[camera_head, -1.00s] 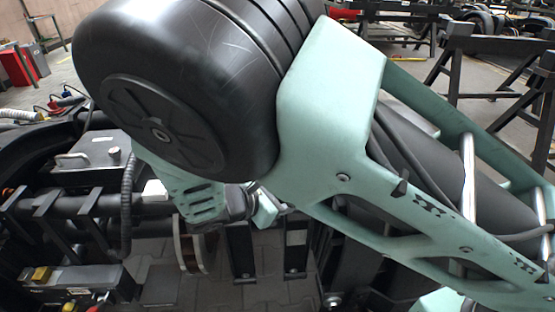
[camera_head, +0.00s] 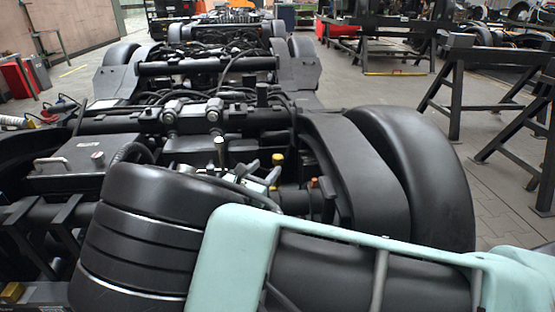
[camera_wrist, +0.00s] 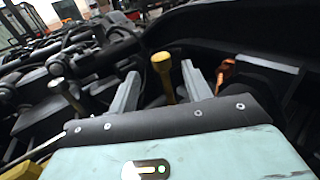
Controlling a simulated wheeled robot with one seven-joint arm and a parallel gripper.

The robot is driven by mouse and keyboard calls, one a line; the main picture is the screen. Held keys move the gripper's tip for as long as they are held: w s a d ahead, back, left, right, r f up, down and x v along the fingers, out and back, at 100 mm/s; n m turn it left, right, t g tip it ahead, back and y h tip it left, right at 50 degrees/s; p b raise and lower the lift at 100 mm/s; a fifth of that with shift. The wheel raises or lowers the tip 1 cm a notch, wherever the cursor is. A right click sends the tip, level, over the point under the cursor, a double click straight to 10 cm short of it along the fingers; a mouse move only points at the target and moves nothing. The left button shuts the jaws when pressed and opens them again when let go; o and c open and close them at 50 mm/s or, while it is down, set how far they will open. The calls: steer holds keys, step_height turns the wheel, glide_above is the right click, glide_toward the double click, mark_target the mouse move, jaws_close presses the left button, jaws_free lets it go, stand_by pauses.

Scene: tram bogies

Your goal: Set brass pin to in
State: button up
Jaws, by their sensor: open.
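The brass pin (camera_wrist: 163,72) has a yellow round head on a thin upright stem and shows in the wrist view between my two grey fingers. My gripper (camera_wrist: 160,70) is open, with one finger on each side of the pin in the picture. I cannot tell whether the fingers touch it or how deep it sits between them. In the head view a yellow head (camera_head: 278,159), which looks like the same pin, stands just beyond my gripper (camera_head: 262,172). The pin's lower end is hidden.
A second upright knob (camera_wrist: 60,88) stands to the left; it also shows in the head view (camera_head: 219,145). An orange part (camera_wrist: 227,70) lies right of the pin. A large black wheel cover (camera_head: 415,175) rises at the right. Dark trestles (camera_head: 455,85) stand beyond.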

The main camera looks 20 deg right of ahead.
mark_target(275, 159)
steer(key=b+x, duration=0.1)
steer(key=x, duration=0.7)
steer(key=shift+a, duration=0.1)
jaws_close()
